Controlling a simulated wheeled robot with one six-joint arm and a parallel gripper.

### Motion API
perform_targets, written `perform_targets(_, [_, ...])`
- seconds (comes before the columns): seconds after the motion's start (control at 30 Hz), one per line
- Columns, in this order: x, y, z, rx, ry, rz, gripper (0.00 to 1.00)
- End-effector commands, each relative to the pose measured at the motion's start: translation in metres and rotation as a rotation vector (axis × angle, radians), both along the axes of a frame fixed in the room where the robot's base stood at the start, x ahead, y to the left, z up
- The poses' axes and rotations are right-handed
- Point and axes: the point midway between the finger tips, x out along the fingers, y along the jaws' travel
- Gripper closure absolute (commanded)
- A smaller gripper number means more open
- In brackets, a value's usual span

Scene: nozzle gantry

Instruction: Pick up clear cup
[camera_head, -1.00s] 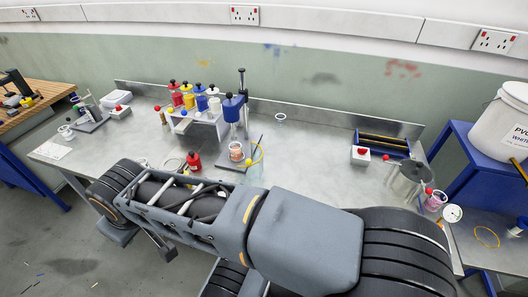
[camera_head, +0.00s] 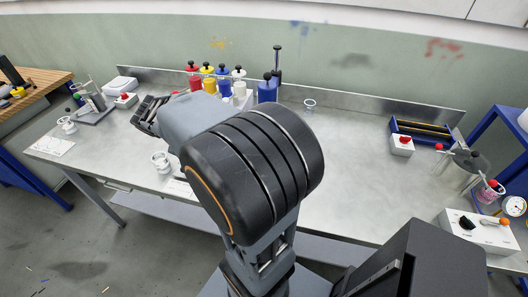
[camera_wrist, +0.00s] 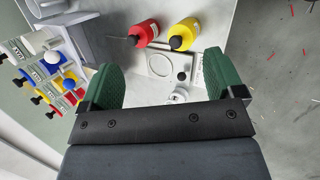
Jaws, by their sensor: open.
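A clear cup (camera_head: 161,160) stands on the bench near its front edge, left of my forearm in the head view. Another clear cup (camera_head: 310,104) stands at the back of the bench, and a third (camera_head: 68,124) stands at the left end. My gripper (camera_head: 148,112) reaches over the left part of the bench. In the wrist view its green fingers (camera_wrist: 160,82) are wide apart with nothing held. A small whitish item (camera_wrist: 178,96) shows beyond them; I cannot tell whether it is a cup. My arm hides the middle of the bench.
A blue-topped nozzle gantry (camera_head: 267,90) stands behind my arm. A white switch box (camera_head: 402,146) is at right. The bench's right centre is clear.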

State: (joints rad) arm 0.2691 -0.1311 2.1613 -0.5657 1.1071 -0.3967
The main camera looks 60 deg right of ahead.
Motion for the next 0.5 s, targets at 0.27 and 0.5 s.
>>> perform_targets(0.27, [0.003, -0.149, -0.093, -0.208, 0.593, 0.148, 0.13])
perform_targets(0.5, [-0.003, -0.211, -0.130, -0.250, 0.881, 0.226, 0.13])
